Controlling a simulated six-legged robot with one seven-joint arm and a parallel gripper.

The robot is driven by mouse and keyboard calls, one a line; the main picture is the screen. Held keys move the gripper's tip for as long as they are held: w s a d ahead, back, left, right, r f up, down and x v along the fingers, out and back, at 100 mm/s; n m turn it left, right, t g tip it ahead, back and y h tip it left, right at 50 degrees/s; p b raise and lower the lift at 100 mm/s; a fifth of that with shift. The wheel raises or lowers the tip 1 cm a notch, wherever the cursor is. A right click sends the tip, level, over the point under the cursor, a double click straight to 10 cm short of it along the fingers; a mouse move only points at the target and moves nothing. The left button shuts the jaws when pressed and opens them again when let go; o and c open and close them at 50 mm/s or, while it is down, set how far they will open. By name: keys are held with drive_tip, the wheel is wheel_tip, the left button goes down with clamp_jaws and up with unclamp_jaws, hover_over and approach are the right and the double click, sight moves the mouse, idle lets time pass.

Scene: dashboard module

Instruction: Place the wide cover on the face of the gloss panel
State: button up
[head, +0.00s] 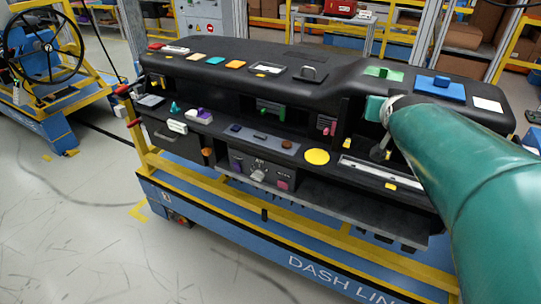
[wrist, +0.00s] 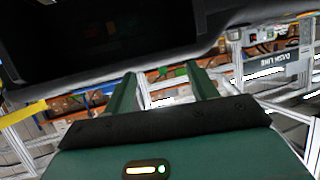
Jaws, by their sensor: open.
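My gripper shows in the wrist view (wrist: 163,84) with its two green fingers well apart and nothing between them. In the head view my green arm comes in from the right and its end is at the right part of the black dashboard (head: 330,75), in front of its upper face. A dark, shiny flat panel (wrist: 100,35) fills the upper left of the wrist view, beyond my fingers and apart from them; it may be the gloss panel. I cannot tell which piece is the wide cover. A long pale strip (head: 380,173) lies in the dashboard's lower right recess, partly hidden by my arm.
The dashboard stands on a blue and yellow cart (head: 250,225). Its top carries several coloured pieces, including a blue block (head: 440,92) and a green one (head: 384,73). A yellow disc (head: 317,157) is on the front. A steering wheel stand (head: 40,60) is at left.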

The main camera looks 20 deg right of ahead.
drive_tip(key=s+a+f+n+g+y, duration=0.1)
drive_tip(key=a+f+n+y, duration=0.15)
drive_tip(key=a, duration=0.55)
drive_tip(key=s+a+f+n+g+y, duration=0.1)
drive_tip(key=s+a+f+y, duration=0.15)
drive_tip(key=a, duration=0.55)
drive_tip(key=s+a+f+n+g+y, duration=0.1)
drive_tip(key=s+a+f, duration=0.2)
drive_tip(key=s+a, duration=0.2)
drive_tip(key=s+a+f+n+g+y, duration=0.1)
drive_tip(key=s+a+f+n+g, duration=0.1)
drive_tip(key=a, duration=0.5)
drive_tip(key=s+f, duration=0.1)
drive_tip(key=s, duration=0.1)
drive_tip(key=shift+s+a+f+g, duration=0.3)
drive_tip(key=shift+s+a, duration=0.05)
drive_tip(key=shift+a, duration=0.05)
drive_tip(key=shift+n, duration=0.25)
